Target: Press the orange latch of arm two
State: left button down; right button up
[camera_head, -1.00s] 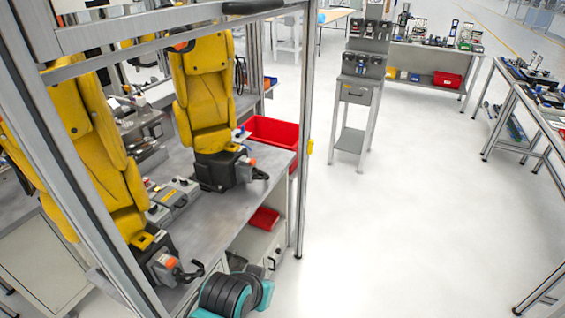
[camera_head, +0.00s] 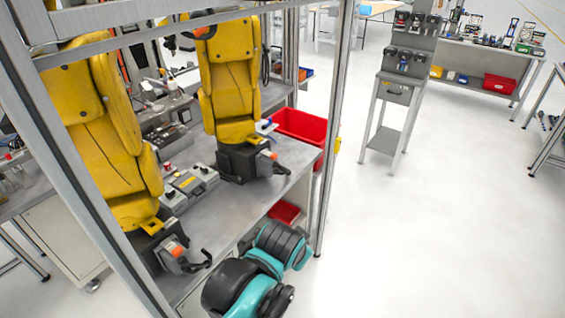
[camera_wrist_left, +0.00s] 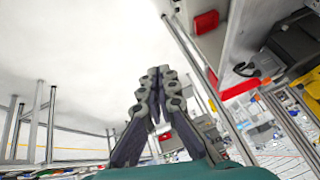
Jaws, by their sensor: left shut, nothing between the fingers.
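Two yellow robot arms stand on the grey bench, a near one (camera_head: 105,130) and a far one (camera_head: 228,80). Each has a dark base with an orange part at its front: the near orange latch (camera_head: 179,251) and the far orange latch (camera_head: 265,153). I see no label telling which is arm two. In the left wrist view my left gripper (camera_wrist_left: 155,75) is shut and empty, apart from both latches. A dark arm base (camera_wrist_left: 295,45) shows at upper right there; no orange latch is clear. My right gripper is not in view.
Metal frame posts (camera_head: 335,120) stand at the bench's front edge. A red bin (camera_head: 300,125) sits beside the far arm, and a control box (camera_head: 188,187) lies between the arms. The floor at right is open. A grey stand (camera_head: 398,105) is farther back.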

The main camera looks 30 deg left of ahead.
pick_arm(q)
jog(key=w+a+r+m+g+y+p, duration=0.1)
jog(key=w+a+r+m+y, duration=0.25)
jog(key=w, duration=0.65)
jog(key=w+a+m+g+y, duration=0.1)
jog(key=w+a+m+y, duration=0.1)
jog(key=w+a+m, duration=0.6)
jog(key=m+g+y+p, duration=0.2)
jog(key=m+g+y, duration=0.1)
jog(key=m+y, duration=0.3)
send_near(275, 161)
jog(key=shift+n+y, duration=0.45)
jog(key=shift+y, duration=0.2)
jog(key=d+f, duration=0.1)
jog(key=f, duration=0.1)
jog(key=d+f, duration=0.2)
jog(key=shift+s+d, duration=0.1)
jog(key=shift+d, duration=0.15)
jog(key=b+x, duration=0.2)
jog(key=x, duration=0.8)
jog(key=shift+f+b, duration=0.1)
jog(key=shift+b, duration=0.3)
notch_tip(275, 161, up, 3)
jog(key=shift+r+b, duration=0.2)
jog(key=shift+b, duration=0.1)
jog(key=shift+r, duration=0.45)
